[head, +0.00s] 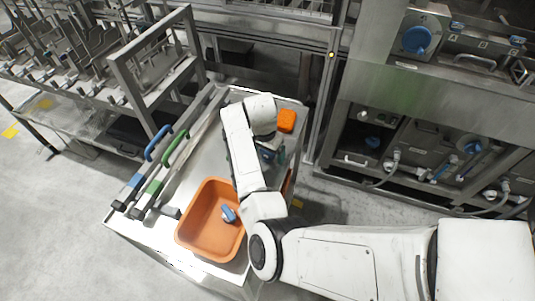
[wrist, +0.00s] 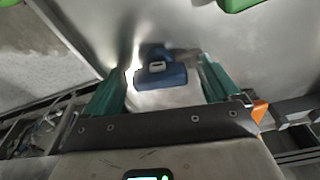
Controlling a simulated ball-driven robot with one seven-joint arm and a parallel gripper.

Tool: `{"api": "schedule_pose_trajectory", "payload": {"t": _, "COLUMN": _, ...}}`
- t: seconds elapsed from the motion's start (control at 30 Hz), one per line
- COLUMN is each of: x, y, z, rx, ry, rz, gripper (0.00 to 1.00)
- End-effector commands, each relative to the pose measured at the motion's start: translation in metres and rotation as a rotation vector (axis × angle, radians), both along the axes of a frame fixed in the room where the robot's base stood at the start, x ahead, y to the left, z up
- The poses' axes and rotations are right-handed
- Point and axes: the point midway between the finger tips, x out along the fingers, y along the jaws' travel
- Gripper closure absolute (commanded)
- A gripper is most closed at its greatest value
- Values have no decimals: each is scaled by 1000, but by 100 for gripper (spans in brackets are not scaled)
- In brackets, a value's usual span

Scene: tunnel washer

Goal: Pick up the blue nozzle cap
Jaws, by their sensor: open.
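In the wrist view, a small blue piece (wrist: 161,76) with a darker part behind it sits on a metal surface, between and beyond my fingertips; it looks like the nozzle cap. My gripper (wrist: 158,85) has teal fingers, spread apart with nothing held between them. In the head view my gripper (head: 272,155) is low over the right side of the metal cart top (head: 205,150). My arm and gripper hide the spot beneath, so I cannot make out the blue piece there.
An orange tub (head: 192,238) at the cart's near end holds a small blue-and-white item (head: 229,213). An orange block (head: 287,120) lies just beyond my gripper. Blue-handled (head: 158,142) and green-handled (head: 175,149) tools lie along the left edge. Steel machinery (head: 440,110) stands right.

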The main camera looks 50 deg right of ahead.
Motion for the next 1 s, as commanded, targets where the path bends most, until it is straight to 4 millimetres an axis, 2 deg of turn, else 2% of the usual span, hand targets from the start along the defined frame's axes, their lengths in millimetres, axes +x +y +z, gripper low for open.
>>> {"api": "schedule_pose_trajectory", "payload": {"t": 0.07, "x": 0, "y": 0, "z": 0, "rx": 0, "ry": 0, "rz": 0, "gripper": 13}}
{"api": "schedule_pose_trajectory", "payload": {"t": 0.63, "x": 0, "y": 0, "z": 0, "rx": 0, "ry": 0, "rz": 0, "gripper": 67}}
{"api": "schedule_pose_trajectory", "payload": {"t": 1.0, "x": 0, "y": 0, "z": 5, "rx": -2, "ry": -1, "rz": -1, "gripper": 69}}
